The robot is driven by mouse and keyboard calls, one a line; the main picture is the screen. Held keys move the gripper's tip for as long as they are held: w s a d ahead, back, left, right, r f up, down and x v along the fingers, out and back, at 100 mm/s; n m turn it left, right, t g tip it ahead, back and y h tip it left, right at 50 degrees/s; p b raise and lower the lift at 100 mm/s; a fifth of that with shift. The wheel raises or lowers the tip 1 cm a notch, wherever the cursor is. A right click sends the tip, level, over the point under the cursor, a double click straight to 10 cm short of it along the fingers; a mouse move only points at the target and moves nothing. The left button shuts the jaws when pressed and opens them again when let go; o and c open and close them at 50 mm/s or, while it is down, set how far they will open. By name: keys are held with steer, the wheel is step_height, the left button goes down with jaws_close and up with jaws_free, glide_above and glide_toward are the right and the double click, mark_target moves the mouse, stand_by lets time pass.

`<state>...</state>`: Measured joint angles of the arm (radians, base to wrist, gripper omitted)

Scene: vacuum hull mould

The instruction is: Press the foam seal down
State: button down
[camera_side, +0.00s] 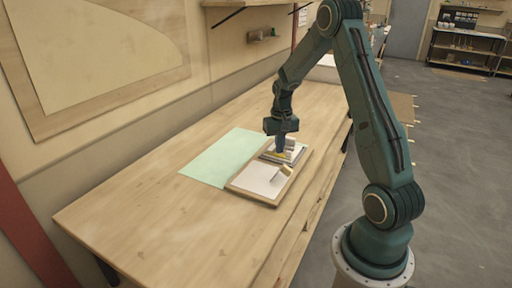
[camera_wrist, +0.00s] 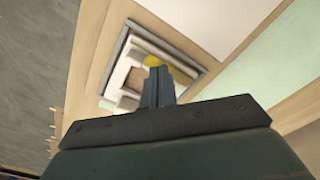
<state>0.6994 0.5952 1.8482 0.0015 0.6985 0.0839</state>
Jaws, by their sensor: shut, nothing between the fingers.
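My gripper (camera_side: 281,151) points down over the far half of a wooden-framed board (camera_side: 252,195) on the bench. Its blue-grey fingers are closed together with nothing between them, and they also show in the wrist view (camera_wrist: 158,74). Below them is a small square mould with a grey strip (camera_wrist: 121,48) around its edge, which looks like the foam seal. Light-coloured pieces lie inside the strip. A yellow piece (camera_wrist: 154,60) sits right by the fingertips. The fingers hide part of the mould, and I cannot tell whether they touch it.
A pale green sheet (camera_side: 222,158) lies flat to the left of the board. A small light block (camera_side: 286,171) is on the board near the mould. The bench's (camera_side: 165,215) near end is clear. A wall with a large panel runs along the left.

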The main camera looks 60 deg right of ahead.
steer(key=shift+f, duration=0.55)
steer(key=shift+r, duration=0.15)
steer(key=shift+r, duration=0.9)
steer(key=shift+r, duration=0.1)
steer(key=shift+r, duration=2.35)
steer(key=shift+r, duration=0.1)
